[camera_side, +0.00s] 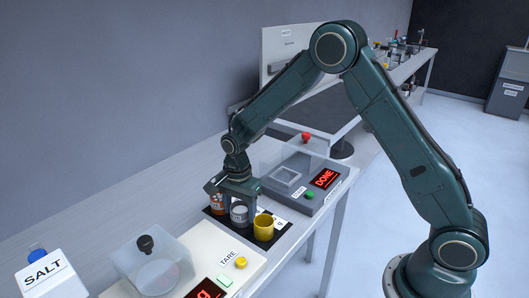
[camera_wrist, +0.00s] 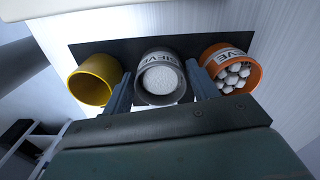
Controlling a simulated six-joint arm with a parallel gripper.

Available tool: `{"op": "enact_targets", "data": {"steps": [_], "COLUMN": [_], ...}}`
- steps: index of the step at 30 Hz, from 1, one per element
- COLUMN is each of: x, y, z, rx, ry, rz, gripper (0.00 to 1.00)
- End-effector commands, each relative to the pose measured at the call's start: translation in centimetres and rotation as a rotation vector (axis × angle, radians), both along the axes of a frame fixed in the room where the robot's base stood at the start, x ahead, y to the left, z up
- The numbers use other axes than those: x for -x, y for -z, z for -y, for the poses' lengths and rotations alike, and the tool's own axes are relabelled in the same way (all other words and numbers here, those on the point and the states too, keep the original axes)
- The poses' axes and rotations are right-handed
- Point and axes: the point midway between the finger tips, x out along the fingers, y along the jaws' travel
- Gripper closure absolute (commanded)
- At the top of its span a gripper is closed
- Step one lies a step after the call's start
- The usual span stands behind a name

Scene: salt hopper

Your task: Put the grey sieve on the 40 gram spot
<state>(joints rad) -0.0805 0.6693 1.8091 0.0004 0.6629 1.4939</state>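The grey sieve (camera_wrist: 160,54), a round cup labelled SIEVE with white contents, stands on the black mat (camera_wrist: 110,48) between the yellow cup and the orange sieve. It also shows in the side view (camera_side: 239,214), partly behind a finger. My gripper (camera_wrist: 160,84) is lowered over it, with one finger on each side. The fingers look spread, with only a slight gap to the walls; firm contact does not show. White marks (camera_side: 279,223) show on the mat near the yellow cup, too small to read, so I cannot tell which spot is 40 gram.
The yellow cup (camera_side: 264,226) and the orange sieve (camera_side: 217,203), holding white balls, stand close on either side. A lit DONE panel (camera_side: 325,178) is behind. A TARE scale (camera_side: 241,263) with a clear container and a SALT box (camera_side: 48,275) are in front.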

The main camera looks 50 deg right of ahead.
Motion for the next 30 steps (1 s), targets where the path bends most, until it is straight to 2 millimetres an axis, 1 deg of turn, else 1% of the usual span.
{"op": "enact_targets", "data": {"steps": [8, 14, 20, 30], "x": [0.0, -0.1, -0.1, 0.0], "y": [-0.2, -1.5, -4.1, -9.6], "z": [0.0, 0.0, 0.0, 0.0], "rx": [0.000, 0.000, -0.001, 0.000], "ry": [0.000, 0.000, 0.000, 0.000], "rz": [0.000, 0.003, 0.005, 0.003], "gripper": [0.41, 0.41, 0.41, 0.41]}}
